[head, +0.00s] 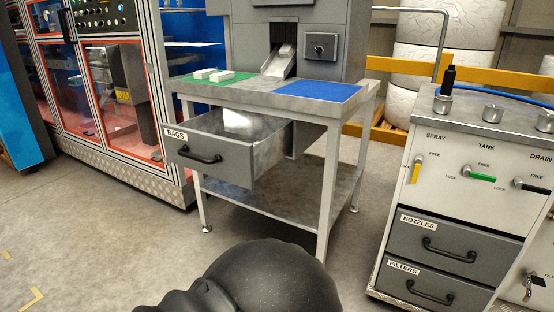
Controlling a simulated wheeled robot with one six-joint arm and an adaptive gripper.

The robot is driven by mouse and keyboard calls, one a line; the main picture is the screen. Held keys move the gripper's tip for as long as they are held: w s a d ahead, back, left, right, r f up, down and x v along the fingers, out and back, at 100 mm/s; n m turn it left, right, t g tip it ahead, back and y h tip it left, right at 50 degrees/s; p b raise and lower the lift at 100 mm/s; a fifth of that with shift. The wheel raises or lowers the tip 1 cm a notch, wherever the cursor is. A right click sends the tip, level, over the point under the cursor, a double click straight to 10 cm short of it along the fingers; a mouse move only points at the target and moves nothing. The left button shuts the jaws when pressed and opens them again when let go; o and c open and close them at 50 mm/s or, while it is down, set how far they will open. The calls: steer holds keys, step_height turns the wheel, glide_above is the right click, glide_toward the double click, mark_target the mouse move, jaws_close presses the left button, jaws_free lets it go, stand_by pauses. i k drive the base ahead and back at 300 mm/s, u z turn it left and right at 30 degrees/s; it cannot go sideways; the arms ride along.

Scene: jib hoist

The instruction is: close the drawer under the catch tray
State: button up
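The grey drawer labelled BAGS (232,163) stands pulled well out under the left part of a grey worktable (270,98). Its front faces forward-left, with a black bar handle (199,156). The part of the inside that shows looks empty bare metal. A metal chute (279,61) comes out of the grey machine above the table; I cannot tell for sure which part is the catch tray. My gripper is not in view. A rounded black part at the bottom middle looks like my own arm, in front of and below the table.
A green mat (190,82) with white blocks (213,75) and a blue mat (318,91) lie on the table. A cabinet (452,205) with shut NOZZLES and FILTERS drawers stands at right. A glazed machine (107,90) stands at left. The floor in front of the drawer is clear.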

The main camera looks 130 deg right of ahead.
mark_target(217, 143)
steer(key=z, duration=4.2)
